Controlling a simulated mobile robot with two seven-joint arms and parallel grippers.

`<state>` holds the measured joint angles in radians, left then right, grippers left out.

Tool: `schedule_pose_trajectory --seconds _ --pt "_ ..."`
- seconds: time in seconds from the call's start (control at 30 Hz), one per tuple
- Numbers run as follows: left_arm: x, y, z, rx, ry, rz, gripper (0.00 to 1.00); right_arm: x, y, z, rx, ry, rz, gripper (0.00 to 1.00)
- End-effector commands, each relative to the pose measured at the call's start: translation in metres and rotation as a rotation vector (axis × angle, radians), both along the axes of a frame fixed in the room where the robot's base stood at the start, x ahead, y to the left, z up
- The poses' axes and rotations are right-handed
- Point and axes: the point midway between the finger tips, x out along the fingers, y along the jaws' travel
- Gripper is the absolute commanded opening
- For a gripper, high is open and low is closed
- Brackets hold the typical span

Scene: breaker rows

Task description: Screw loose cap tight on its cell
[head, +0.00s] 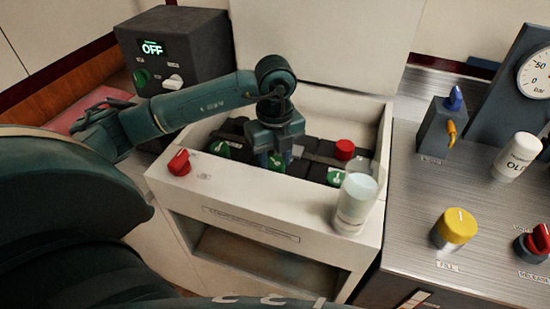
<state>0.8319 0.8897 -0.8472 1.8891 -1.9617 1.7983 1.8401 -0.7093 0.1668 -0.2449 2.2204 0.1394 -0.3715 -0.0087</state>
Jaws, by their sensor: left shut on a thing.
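A white open-topped tray (250,225) holds a row of black cells (305,168). Green caps with white marks show on the cells: one at the left (219,149), one in the middle (277,164) and one at the right (335,176). My left gripper (274,161) points down into the tray from above. It is shut on the middle green cap, with fingers at its sides partly hiding it. Whether this cap sits level or loose I cannot tell. My right gripper is not in view.
A red knob (179,162) is on the tray's front left ledge, and a red cap (344,149) is at the back right. A dark box (178,58) reads OFF. Right, a metal counter holds a yellow knob (455,229).

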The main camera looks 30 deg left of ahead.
Motion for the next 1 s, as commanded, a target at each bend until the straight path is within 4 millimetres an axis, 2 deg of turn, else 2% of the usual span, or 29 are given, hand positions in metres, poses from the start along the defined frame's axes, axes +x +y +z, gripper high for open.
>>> schedule_pose_trajectory --seconds 0.13,0.33,0.37,0.67,1.0 --pt "0.0005 0.0002 -0.0008 0.001 -0.002 -0.128 0.18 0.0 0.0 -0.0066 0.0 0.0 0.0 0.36" --pt "0.0002 0.0001 0.0002 0.001 -0.002 -0.143 0.18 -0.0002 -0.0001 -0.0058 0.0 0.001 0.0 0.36" --pt "0.0003 0.0002 0.0003 0.001 -0.002 -0.143 0.4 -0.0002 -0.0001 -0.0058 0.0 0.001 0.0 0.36" --pt "0.0002 0.0001 0.0001 0.0 -0.001 -0.142 0.63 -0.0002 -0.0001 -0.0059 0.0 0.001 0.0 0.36" --pt "0.0001 0.0002 -0.0002 0.001 -0.001 -0.141 0.63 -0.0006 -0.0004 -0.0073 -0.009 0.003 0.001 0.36"
